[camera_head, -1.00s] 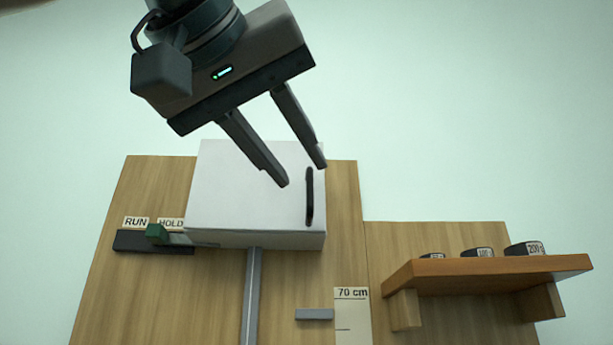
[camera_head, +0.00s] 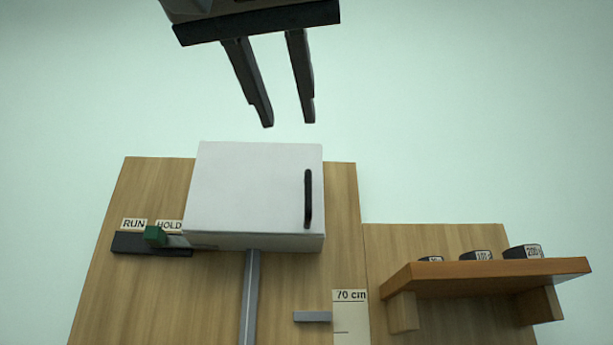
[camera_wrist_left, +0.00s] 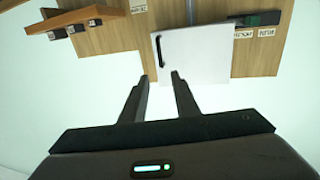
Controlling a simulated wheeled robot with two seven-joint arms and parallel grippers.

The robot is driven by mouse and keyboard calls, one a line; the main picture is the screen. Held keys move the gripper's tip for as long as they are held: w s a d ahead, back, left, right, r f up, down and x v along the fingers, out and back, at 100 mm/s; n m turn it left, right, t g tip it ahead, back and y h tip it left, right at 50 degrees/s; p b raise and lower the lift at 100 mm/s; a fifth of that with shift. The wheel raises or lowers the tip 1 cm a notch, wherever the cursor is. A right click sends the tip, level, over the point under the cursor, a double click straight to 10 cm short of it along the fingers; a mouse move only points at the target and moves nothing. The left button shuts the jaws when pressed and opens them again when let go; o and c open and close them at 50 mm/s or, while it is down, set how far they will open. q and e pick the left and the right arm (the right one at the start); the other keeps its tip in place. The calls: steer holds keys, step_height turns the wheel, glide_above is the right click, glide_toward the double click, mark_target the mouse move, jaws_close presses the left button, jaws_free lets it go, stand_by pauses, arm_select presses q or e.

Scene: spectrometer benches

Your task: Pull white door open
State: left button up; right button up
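The white door (camera_head: 250,190) is the front of a white box on a wooden panel, and it looks shut. Its black upright handle (camera_head: 308,198) is near the door's right edge. My left gripper (camera_head: 290,124) is open and empty above the box in the head view, with its fingertips apart from the door and handle. In the left wrist view the white door (camera_wrist_left: 194,56) and the black handle (camera_wrist_left: 159,49) lie beyond the open fingertips (camera_wrist_left: 160,76). My right gripper is in neither view.
A green slider (camera_head: 155,236) sits on a black track with RUN and HOLD labels, left of the box. A grey post (camera_head: 251,295) runs below the box. A wooden shelf (camera_head: 485,268) with dark labelled weights juts out at right. A 70 cm card (camera_head: 351,315) is below.

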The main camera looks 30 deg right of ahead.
mark_target(308, 183)
arm_select(q)
steer(key=p+x, duration=0.6)
steer(key=x, duration=1)
steer(key=shift+w+d, duration=0.15)
steer(key=shift+w, duration=0.1)
jaws_close()
